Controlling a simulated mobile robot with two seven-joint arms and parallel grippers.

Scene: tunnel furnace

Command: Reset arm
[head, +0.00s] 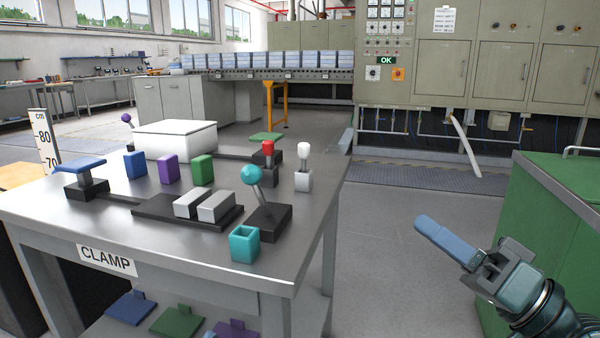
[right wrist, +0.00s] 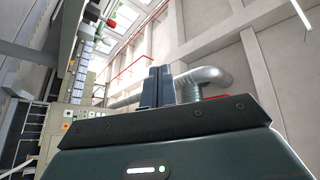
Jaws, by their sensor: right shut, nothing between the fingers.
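My right gripper (head: 436,238) is at the lower right in the head view, out over the floor between the table and the green cabinet. Its blue fingers are shut together with nothing between them. In the right wrist view its fingers (right wrist: 157,87) point up towards the ceiling and sit close together. It touches no object. My left gripper is not in the head view.
A metal table (head: 180,255) labelled CLAMP stands at left with a teal-knobbed lever (head: 251,175), a teal cup (head: 244,245), coloured blocks and a white box (head: 175,139). A green cabinet (head: 550,220) is at right. Control cabinets (head: 440,70) stand behind. Open floor lies between.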

